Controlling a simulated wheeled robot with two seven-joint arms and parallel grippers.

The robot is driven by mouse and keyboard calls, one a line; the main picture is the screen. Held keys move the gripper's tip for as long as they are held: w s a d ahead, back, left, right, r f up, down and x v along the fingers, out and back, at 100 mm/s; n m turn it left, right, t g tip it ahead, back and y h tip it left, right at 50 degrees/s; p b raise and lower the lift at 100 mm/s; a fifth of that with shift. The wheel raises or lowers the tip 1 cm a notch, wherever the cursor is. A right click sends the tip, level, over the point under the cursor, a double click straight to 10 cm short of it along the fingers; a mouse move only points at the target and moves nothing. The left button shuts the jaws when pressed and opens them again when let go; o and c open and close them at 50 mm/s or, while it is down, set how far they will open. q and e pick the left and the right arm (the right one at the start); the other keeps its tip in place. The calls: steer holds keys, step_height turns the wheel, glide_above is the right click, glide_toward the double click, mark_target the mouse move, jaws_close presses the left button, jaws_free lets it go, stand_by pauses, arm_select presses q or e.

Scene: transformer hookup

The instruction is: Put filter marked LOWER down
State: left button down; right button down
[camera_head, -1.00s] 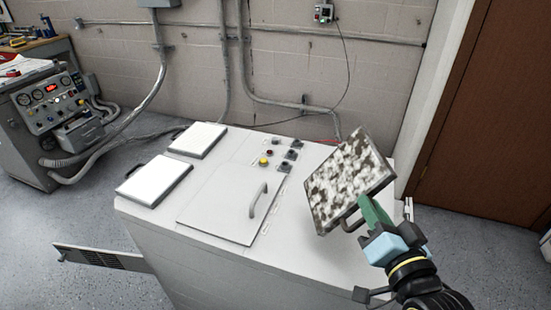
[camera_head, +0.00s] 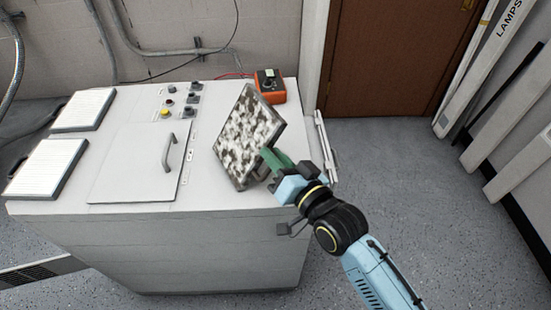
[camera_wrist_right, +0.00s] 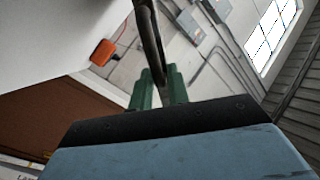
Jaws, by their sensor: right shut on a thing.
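A dirty filter (camera_head: 246,132), its face mottled dark and white, is tilted above the right part of the white cabinet top. My right gripper (camera_head: 270,163) is shut on this filter at its lower right edge, where the handle is. In the right wrist view the gripper's green fingers (camera_wrist_right: 160,90) close on a dark bar. I cannot read any LOWER mark on the filter. Whether its lower corner touches the cabinet top is hard to tell. My left gripper is not in view.
The white cabinet (camera_head: 150,245) has a hatch with a handle (camera_head: 169,153) and several knobs (camera_head: 170,100). Two clean white filters (camera_head: 83,109) (camera_head: 45,165) lie at its left. An orange box (camera_head: 270,86) stands at the back right corner. Open floor (camera_head: 415,190) lies right.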

steer(key=c, duration=1.3)
jaws_free()
steer(key=shift+f, duration=0.2)
steer(key=shift+c, duration=0.2)
steer(key=shift+r, duration=0.15)
steer(key=shift+s+d, duration=0.1)
steer(key=v, duration=1.1)
steer(key=shift+s+d+p, duration=0.15)
steer(key=shift+s+p, duration=0.15)
steer(key=shift+p, duration=0.05)
